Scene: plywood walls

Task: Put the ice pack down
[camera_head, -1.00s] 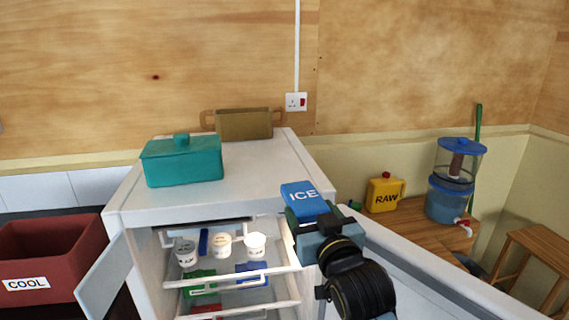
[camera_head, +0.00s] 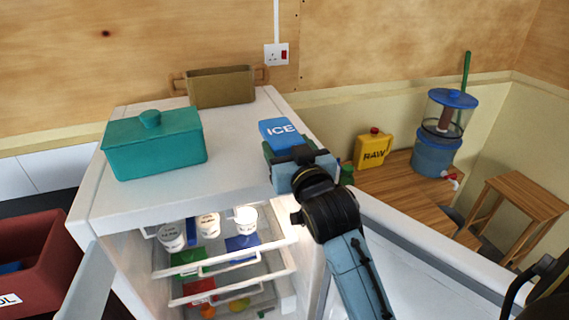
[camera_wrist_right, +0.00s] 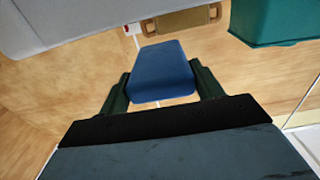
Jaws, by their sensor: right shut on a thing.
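The blue ice pack (camera_head: 279,131), lettered ICE, is held by my right gripper (camera_head: 289,153), whose jaws are shut on its sides. In the head view it appears at the right side of the white fridge top (camera_head: 235,150). I cannot tell whether it touches that top. In the right wrist view the ice pack (camera_wrist_right: 162,72) sits between the two dark green fingers of my right gripper (camera_wrist_right: 162,88). My left gripper is not in view.
A teal lidded box (camera_head: 155,145) and a brown two-handled container (camera_head: 220,87) stand on the fridge top. The fridge is open, with tubs and packs inside. A yellow RAW can (camera_head: 373,150) and a water dispenser (camera_head: 438,145) stand on the wooden table at right.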

